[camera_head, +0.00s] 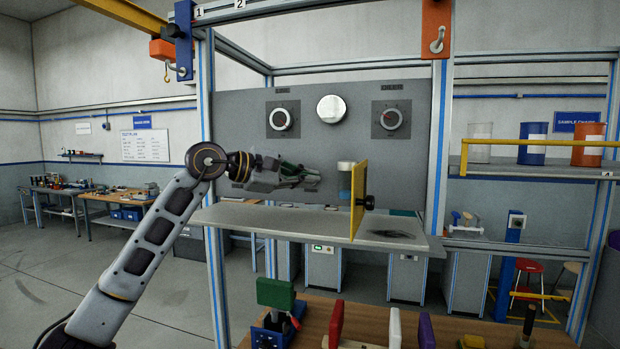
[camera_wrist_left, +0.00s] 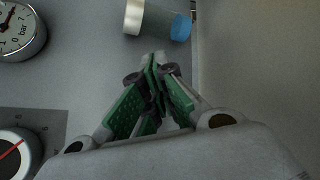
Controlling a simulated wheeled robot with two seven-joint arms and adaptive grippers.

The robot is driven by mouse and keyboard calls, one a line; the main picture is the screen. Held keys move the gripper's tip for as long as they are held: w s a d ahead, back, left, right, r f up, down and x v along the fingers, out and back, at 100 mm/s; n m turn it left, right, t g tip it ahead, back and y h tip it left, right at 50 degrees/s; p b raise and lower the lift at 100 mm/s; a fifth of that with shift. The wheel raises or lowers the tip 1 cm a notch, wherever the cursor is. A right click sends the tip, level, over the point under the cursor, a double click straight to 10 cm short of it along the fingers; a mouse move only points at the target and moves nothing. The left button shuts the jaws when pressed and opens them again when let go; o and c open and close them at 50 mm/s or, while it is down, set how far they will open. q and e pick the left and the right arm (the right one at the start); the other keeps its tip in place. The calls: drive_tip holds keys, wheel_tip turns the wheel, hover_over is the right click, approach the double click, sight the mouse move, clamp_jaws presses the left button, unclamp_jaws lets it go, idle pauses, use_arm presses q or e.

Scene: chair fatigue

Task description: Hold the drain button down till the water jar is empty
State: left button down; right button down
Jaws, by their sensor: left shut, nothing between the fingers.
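My left gripper (camera_head: 316,179) is shut and empty in front of the grey panel (camera_head: 300,100), left of the jar. Its green-padded fingers (camera_wrist_left: 152,76) are together in the left wrist view. The water jar (camera_head: 346,184) is a small cylinder with a pale upper part and blue lower part. It stands just left of a yellow upright plate (camera_head: 359,190). The jar (camera_wrist_left: 148,18) also shows at the top of the left wrist view, with its blue part to the right. I cannot make out the drain button; the gripper hides part of the panel. My right gripper is not in view.
A round white gauge (camera_head: 331,109) sits between two dials (camera_head: 281,120) (camera_head: 391,119) on the panel. A black knob (camera_head: 368,203) projects from the yellow plate. The grey shelf (camera_head: 285,218) is mostly clear. Clamps and coloured parts occupy the wooden bench (camera_head: 365,318) below.

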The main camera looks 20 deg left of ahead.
use_arm(q)
drive_tip(key=shift+w+p, duration=0.35)
drive_tip(key=shift+w, duration=0.45)
idle(7.2)
